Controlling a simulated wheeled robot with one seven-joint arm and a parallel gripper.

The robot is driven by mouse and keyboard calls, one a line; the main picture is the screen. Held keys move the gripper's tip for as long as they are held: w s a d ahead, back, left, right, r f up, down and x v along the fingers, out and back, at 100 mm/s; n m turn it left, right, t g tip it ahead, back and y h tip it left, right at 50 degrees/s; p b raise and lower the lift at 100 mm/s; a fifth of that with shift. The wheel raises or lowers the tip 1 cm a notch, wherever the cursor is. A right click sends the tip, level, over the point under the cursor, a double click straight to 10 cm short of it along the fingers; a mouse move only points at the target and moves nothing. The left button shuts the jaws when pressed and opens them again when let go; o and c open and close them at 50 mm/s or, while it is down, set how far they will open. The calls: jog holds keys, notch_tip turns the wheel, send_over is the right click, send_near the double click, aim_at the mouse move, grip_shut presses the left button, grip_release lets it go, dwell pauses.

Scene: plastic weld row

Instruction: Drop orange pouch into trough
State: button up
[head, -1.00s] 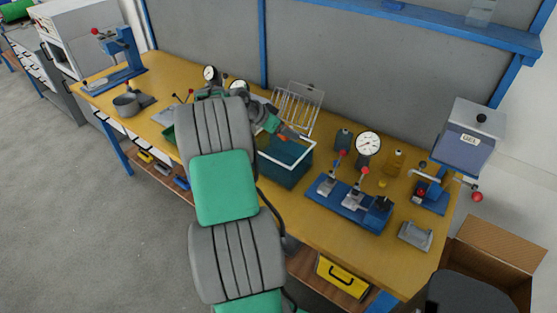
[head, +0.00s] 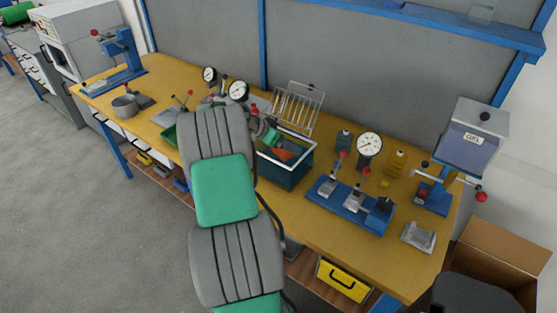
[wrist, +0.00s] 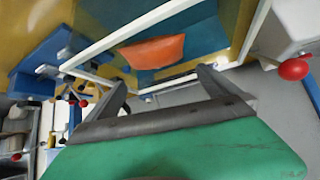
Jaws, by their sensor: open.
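The orange pouch (head: 284,154) is inside the trough, a teal open box with a white rim (head: 308,156). In the wrist view the pouch (wrist: 152,51) shows within the white rim (wrist: 130,32), apart from my fingers. I cannot tell whether it rests on the trough's floor. My gripper (head: 277,142) is over the back left part of the trough. In the wrist view my gripper (wrist: 167,88) has its two dark fingers spread wide with nothing between them.
A blue fixture with clamps (head: 348,204) stands right of the trough, with a dial gauge (head: 369,145) behind it. A wire rack (head: 298,107) stands behind the trough. The yellow bench top (head: 300,227) is clear in front of the fixture.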

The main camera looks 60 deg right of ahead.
jog(key=b+v, duration=0.1)
jog(key=v, duration=0.6)
jog(key=shift+w+a+r, duration=0.15)
jog(key=shift+a+r, duration=0.1)
jog(key=shift+a, duration=0.05)
